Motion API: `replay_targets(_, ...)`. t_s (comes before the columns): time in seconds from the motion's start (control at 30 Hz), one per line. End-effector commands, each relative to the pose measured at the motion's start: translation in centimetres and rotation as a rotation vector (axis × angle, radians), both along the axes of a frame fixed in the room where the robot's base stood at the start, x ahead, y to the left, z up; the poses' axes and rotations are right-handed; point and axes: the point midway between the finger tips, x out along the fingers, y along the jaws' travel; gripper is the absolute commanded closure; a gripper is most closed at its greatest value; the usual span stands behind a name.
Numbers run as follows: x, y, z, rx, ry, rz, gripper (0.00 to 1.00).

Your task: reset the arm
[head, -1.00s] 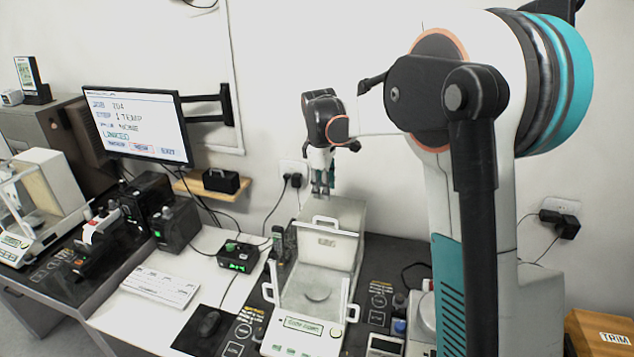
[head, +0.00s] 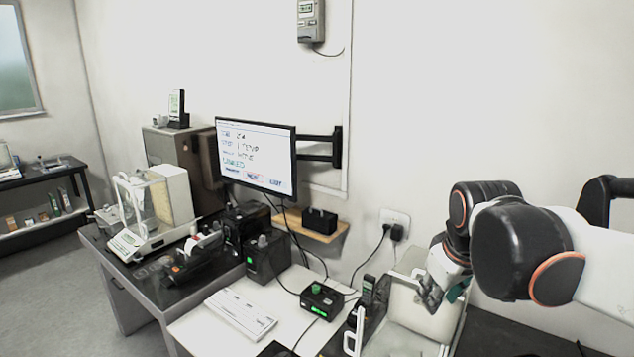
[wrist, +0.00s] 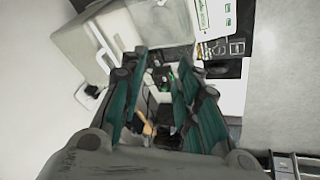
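My gripper (head: 432,290) is at the right of the head view, in front of the white balance enclosure (head: 412,305) and near its upper part. In the wrist view my gripper (wrist: 165,75) shows its two teal fingers spread apart, with nothing held between them. My arm comes in from the right edge of the head view.
A monitor (head: 257,158) on a wall arm stands behind a white desk with a keyboard (head: 240,314) and a small black box with a green display (head: 322,301). A second balance (head: 152,208) stands at the left. A small shelf (head: 308,230) juts from the wall.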

Motion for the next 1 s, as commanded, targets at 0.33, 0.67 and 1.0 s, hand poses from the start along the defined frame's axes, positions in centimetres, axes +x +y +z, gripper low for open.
replay_targets(0.33, -9.8, 2.0, -7.4, 0.153, -0.133, -0.214, 0.7)
replay_targets(0.67, -14.1, 2.8, -12.1, 0.252, -0.201, -0.332, 0.7)
replay_targets(1.0, -14.3, 2.8, -12.2, 0.259, -0.206, -0.341, 0.7)
